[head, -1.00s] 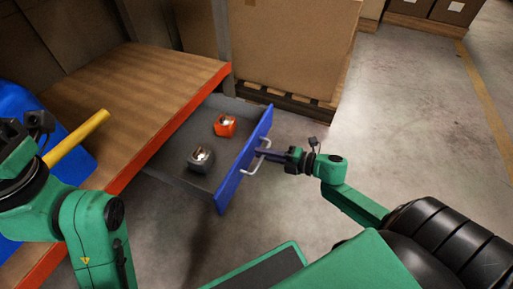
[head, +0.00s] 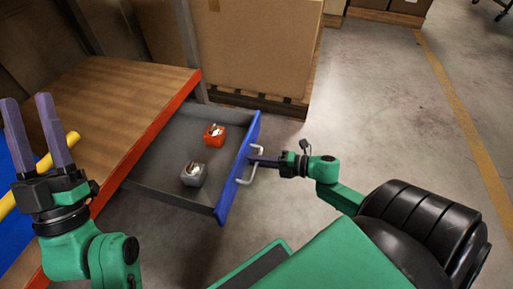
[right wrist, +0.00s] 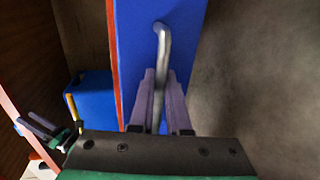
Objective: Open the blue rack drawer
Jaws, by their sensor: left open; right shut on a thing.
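The blue rack drawer (head: 238,170) stands pulled out from under the wooden shelf in the head view, its grey inside showing. Its front carries a pale metal handle (head: 250,168). My right gripper (head: 256,160) is at the front and shut on the handle; in the right wrist view the handle (right wrist: 163,50) runs down between the purple fingers (right wrist: 160,98). My left gripper (head: 38,135) is open and empty at the far left, its fingers pointing up, over the near side of the shelf.
The wooden shelf (head: 110,95) has an orange edge. A large carton (head: 255,45) on a pallet stands behind. A yellow bar (head: 42,165) lies near my left gripper. The floor on the right is clear.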

